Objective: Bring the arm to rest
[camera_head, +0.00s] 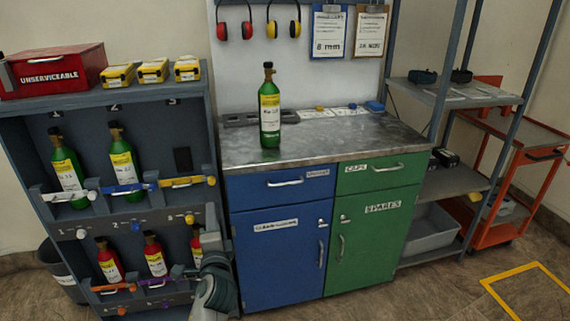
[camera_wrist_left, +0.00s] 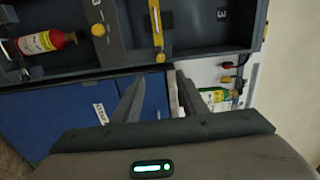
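My left gripper (camera_head: 210,245) is in front of the lower right part of the grey bottle rack (camera_head: 150,218), partly hidden by its own wrist. In the left wrist view my gripper's two fingers (camera_wrist_left: 160,82) stand apart with nothing held between them. A green bottle (camera_head: 269,108) with a yellow and white label stands upright on the metal worktop (camera_head: 330,143). Two more green bottles (camera_head: 67,165) (camera_head: 123,160) lean in the upper rack row. Red bottles (camera_head: 108,262) (camera_head: 154,255) sit in the lower row. My right gripper is not in view.
A blue and green cabinet (camera_head: 275,245) stands beside the rack. A red "unserviceable" box (camera_head: 52,72) and yellow cases (camera_head: 153,71) are on top of the rack. Grey shelves (camera_head: 455,172) and an orange trolley (camera_head: 505,235) stand at right. The floor at front right is clear.

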